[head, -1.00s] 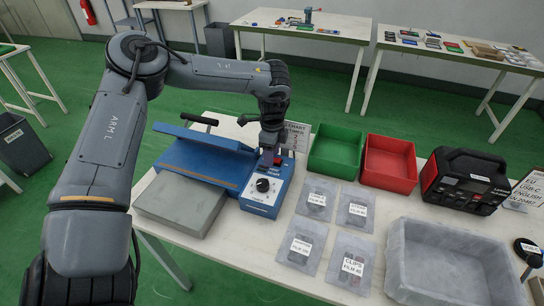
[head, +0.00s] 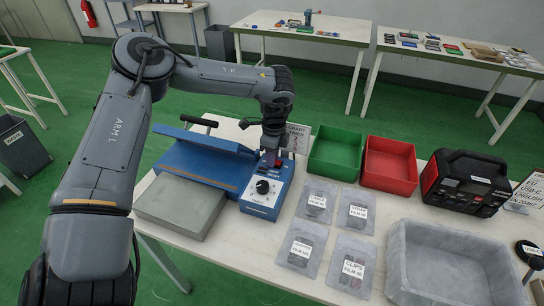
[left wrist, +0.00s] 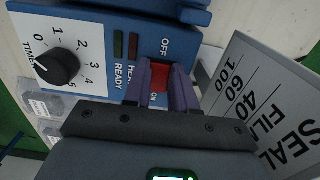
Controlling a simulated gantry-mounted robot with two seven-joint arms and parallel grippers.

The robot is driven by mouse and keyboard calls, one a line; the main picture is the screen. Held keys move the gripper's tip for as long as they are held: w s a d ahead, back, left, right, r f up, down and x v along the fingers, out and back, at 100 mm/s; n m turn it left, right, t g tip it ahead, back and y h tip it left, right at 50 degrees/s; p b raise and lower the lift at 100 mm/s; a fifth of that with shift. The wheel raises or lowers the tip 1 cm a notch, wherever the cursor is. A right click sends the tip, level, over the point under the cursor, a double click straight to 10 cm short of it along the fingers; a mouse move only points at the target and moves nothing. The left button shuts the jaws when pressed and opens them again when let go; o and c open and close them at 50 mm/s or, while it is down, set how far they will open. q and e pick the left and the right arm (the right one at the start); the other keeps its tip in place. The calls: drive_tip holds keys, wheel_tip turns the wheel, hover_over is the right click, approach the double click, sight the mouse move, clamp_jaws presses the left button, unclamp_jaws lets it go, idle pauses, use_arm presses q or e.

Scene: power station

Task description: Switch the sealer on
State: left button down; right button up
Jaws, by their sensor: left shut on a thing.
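The blue sealer (head: 208,160) stands on the bench with its control box (head: 262,207) on its right. In the left wrist view, its red rocker switch (left wrist: 159,76) sits between the OFF and ON marks. My left gripper (head: 269,160) is over the control box. Its purple fingers (left wrist: 160,90) are on both sides of the red switch, closed on it and partly hiding it. The black timer knob (left wrist: 57,67) is beside it. The HEAT and READY lamps (left wrist: 125,46) look dark. My right gripper is not in view.
A label stand (left wrist: 270,100) is close beside the gripper. A green bin (head: 335,151) and a red bin (head: 389,165) stand to the right. Several film bags (head: 317,200), a grey tray (head: 450,265) and a black-red power unit (head: 466,182) fill the bench's right side.

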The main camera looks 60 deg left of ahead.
use_arm(q)
drive_tip(key=shift+w+d+g+y+b, duration=0.2)
drive_tip(key=shift+g+y+b, duration=0.1)
drive_tip(key=shift+g+y, duration=0.3)
drive_tip(key=shift+w+d+g+y+b, duration=0.15)
drive_tip(key=shift+g+y+b, duration=0.1)
drive_tip(key=shift+g+y, duration=0.3)
drive_tip(key=shift+d+r+g+y, duration=0.1)
drive_tip(key=shift+d+g+y, duration=0.05)
drive_tip(key=shift+g+y, duration=0.45)
drive_tip(key=c, duration=0.9)
unclamp_jaws()
